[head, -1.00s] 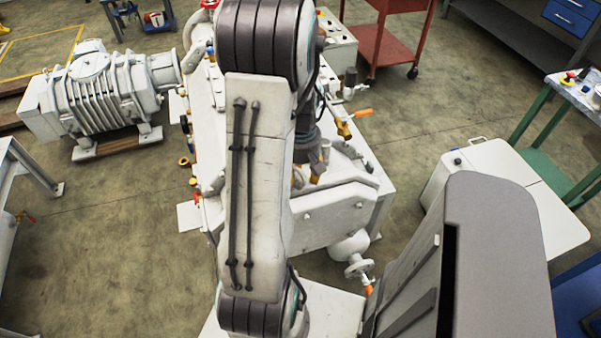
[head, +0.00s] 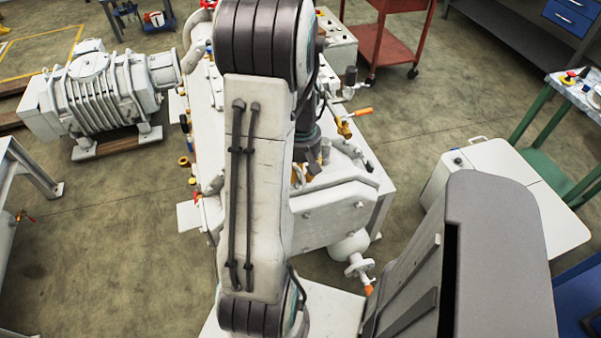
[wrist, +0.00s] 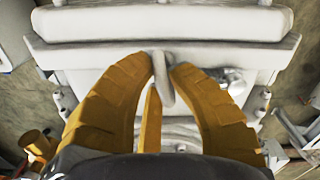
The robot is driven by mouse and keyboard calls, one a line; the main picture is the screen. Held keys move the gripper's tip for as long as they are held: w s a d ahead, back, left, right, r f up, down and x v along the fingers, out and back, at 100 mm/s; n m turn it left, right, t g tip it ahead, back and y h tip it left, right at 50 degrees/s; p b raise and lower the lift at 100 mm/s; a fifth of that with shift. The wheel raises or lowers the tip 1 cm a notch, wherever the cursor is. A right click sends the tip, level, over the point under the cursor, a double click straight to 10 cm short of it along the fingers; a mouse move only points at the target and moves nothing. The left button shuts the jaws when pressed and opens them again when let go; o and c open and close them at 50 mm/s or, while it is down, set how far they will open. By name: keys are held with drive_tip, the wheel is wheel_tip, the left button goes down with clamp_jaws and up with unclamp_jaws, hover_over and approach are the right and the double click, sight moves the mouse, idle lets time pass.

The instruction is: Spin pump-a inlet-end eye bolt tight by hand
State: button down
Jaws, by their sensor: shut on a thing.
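In the wrist view my gripper (wrist: 164,62) has its two yellow fingers closed in on a pale grey eye bolt (wrist: 163,82). The ring of the eye bolt shows between the fingertips, near the edge of a white pump body (wrist: 200,24). A narrow yellow piece stands just below the ring, between the fingers. The bolt's threads and seat are hidden, so I cannot tell how far in it sits. In the head view my arm covers much of the white pump unit (head: 330,222), and the eye bolt cannot be made out.
A white valve handwheel (head: 360,268) and an orange-handled valve (head: 352,118) stick out on the pump unit's right. A ribbed grey machine (head: 105,95) stands at left. A red cart (head: 392,40) is behind, a white cabinet (head: 505,185) at right. Floor between is clear.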

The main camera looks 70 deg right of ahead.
drive_tip(key=m, duration=0.3)
drive_tip(key=shift+b, duration=0.35)
drive_tip(key=c, duration=1.1)
unclamp_jaws()
drive_tip(key=shift+c, duration=0.2)
wheel_tip(320, 180, up, 12)
